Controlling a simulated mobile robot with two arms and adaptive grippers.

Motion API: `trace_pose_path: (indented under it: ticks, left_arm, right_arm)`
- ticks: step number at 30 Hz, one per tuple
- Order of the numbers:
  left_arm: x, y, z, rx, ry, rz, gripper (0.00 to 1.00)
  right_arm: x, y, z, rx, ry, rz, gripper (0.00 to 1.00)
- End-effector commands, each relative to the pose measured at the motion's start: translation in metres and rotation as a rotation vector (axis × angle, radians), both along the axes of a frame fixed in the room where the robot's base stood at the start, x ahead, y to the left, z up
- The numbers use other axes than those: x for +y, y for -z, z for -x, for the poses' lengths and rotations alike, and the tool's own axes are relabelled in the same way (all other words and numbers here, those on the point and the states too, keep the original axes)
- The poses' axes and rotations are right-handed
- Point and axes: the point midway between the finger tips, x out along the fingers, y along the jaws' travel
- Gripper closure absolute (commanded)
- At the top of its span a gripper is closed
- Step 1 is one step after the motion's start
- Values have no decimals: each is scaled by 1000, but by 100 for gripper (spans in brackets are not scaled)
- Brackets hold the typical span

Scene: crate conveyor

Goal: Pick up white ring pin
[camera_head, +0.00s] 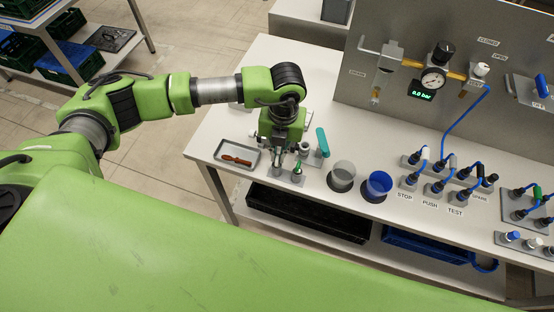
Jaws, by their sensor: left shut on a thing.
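My left gripper (282,140) points down over the left part of the white workbench, beside a small grey fixture holding upright pins (298,172). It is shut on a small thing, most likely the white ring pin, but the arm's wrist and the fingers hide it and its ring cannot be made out. A pale, round-topped piece (304,147) stands just right of the gripper. My right gripper is not in view.
A grey tray with a brown-handled tool (237,160) lies left of the gripper. Plugs with blue hoses (437,187) and a gauge panel (380,45) lie beyond.

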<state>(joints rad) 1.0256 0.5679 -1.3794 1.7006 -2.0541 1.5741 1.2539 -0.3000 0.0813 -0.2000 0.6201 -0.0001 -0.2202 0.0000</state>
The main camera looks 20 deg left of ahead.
Motion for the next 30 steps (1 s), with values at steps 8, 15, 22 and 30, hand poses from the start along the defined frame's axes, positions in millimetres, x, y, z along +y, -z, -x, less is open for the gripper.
trace_pose_path:
  ticks: [8,15,22,30]
  left_arm:
    - [0,-19,-2,-5,-1,1,100]
    - [0,-67,-2,-7,0,1,100]
    - [0,-96,-1,-3,0,0,100]
    - [0,-101,0,0,0,-1,100]
  right_arm:
    - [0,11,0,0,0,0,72]
    - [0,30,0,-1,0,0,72]
    - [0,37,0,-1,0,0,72]
    - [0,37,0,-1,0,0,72]
